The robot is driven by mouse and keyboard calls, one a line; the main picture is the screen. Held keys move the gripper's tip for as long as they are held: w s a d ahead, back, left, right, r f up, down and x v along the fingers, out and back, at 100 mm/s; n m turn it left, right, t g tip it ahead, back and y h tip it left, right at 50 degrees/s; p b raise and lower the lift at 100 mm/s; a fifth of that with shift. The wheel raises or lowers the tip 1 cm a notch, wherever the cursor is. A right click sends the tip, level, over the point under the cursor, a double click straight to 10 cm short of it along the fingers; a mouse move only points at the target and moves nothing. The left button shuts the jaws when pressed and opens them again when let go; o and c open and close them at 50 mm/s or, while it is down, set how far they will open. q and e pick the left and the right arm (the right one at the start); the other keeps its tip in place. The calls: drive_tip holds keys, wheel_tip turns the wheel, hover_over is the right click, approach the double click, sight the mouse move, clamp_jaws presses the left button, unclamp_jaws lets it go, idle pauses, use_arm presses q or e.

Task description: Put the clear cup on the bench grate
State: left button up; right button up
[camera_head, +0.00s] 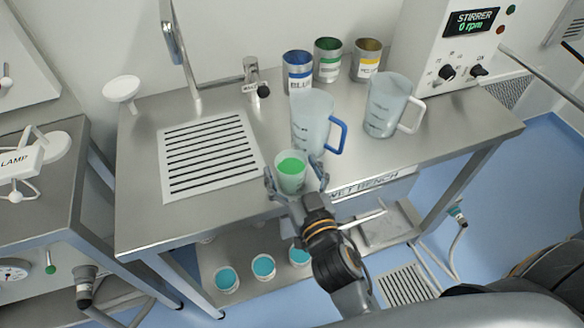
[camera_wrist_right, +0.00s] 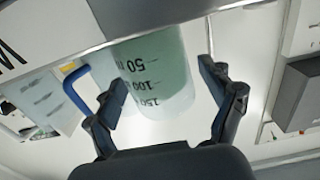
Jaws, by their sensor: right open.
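The clear cup (camera_head: 291,176) holds green liquid and stands upright near the bench's front edge. My right gripper (camera_head: 297,180) is open, with one finger on each side of the cup. In the right wrist view the cup (camera_wrist_right: 158,70) shows volume marks, between the open fingers (camera_wrist_right: 162,92); I cannot tell whether they touch it. The bench grate (camera_head: 210,155), a pale plate with dark slots, lies bare on the bench to the left of the cup. My left gripper is not in view.
A jug with a blue handle (camera_head: 312,115) stands close behind the cup, and a jug with a white handle (camera_head: 383,105) farther right. Several labelled tins (camera_head: 328,62) stand at the back. A tap (camera_head: 252,75) is behind the grate.

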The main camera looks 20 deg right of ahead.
drive_tip(key=shift+r, duration=0.2)
drive_tip(key=shift+s+f, duration=0.15)
drive_tip(key=shift+s, duration=0.15)
drive_tip(key=s+b, duration=0.3)
drive_tip(key=s, duration=0.8)
drive_tip(key=shift+s+d+r+b, duration=0.2)
drive_tip(key=shift+b, duration=0.15)
